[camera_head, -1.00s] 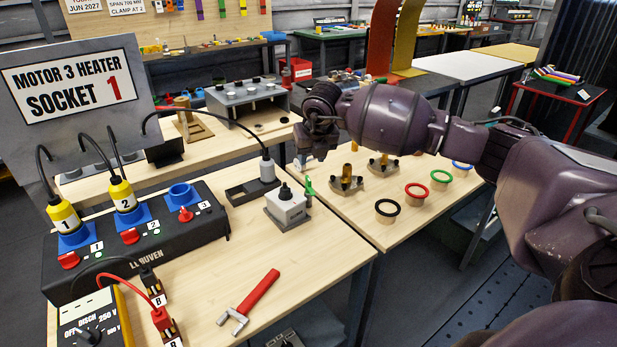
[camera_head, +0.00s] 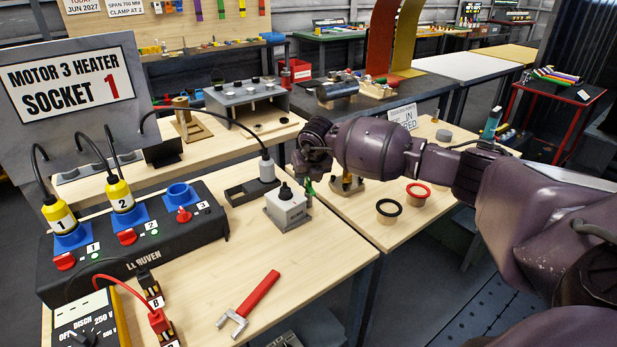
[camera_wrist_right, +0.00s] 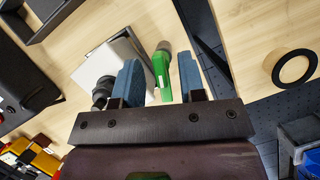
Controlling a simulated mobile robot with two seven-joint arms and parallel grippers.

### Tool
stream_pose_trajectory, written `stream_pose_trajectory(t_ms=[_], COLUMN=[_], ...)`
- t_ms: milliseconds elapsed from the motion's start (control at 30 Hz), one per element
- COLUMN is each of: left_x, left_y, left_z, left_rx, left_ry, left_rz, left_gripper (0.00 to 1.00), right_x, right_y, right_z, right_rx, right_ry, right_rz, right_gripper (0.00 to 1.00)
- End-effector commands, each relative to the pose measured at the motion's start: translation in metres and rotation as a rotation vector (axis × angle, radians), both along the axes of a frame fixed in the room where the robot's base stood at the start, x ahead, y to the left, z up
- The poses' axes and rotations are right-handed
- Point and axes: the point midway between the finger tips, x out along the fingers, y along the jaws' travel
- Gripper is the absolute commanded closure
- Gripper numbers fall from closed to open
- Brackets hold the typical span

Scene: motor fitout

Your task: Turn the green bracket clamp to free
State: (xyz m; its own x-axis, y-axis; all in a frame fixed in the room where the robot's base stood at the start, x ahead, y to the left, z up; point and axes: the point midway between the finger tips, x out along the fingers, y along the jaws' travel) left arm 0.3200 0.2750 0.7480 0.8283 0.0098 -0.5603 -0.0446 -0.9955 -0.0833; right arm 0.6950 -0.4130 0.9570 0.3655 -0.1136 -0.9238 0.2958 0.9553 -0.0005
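The green clamp (camera_wrist_right: 162,68) is a small green lever with a grey knob at its far end, beside a light grey box (camera_wrist_right: 118,62). In the head view the box (camera_head: 288,207) stands on the wooden table, and a bit of the green clamp (camera_head: 309,187) shows at its right side, partly hidden under my wrist. My right gripper (camera_wrist_right: 159,72) is open, with one blue finger on each side of the green lever and visible gaps between. In the head view the right hand is directly above the clamp. My left gripper is out of view.
A black socket unit (camera_head: 130,250) with yellow plugs stands at left. A red-handled wrench (camera_head: 258,295) lies in front. A grey plug (camera_head: 266,170) with a black cable stands behind the box. Black (camera_head: 388,208) and red (camera_head: 417,190) rings are to the right.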

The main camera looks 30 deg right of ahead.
Motion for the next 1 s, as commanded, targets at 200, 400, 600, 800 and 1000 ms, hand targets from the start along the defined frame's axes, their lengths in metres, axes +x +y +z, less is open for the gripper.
stream_pose_trajectory(t_ms=[200,400,600,800,1000], left_x=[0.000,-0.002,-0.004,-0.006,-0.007], left_y=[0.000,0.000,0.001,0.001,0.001], left_z=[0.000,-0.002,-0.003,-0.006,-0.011], left_rx=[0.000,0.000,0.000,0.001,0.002], left_ry=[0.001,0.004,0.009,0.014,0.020], left_rz=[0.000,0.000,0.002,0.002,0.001], left_gripper=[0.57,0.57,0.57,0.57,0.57], right_x=[0.000,0.000,0.000,0.000,0.000], right_y=[0.000,0.000,0.000,0.000,-0.002], right_z=[0.000,0.000,0.000,-0.001,-0.002], right_rx=[0.000,0.000,0.001,0.001,0.001], right_ry=[0.000,0.000,0.000,0.003,0.002], right_rz=[0.000,0.000,0.000,0.055,0.207], right_gripper=[0.63,0.86,1.00,1.00,1.00])
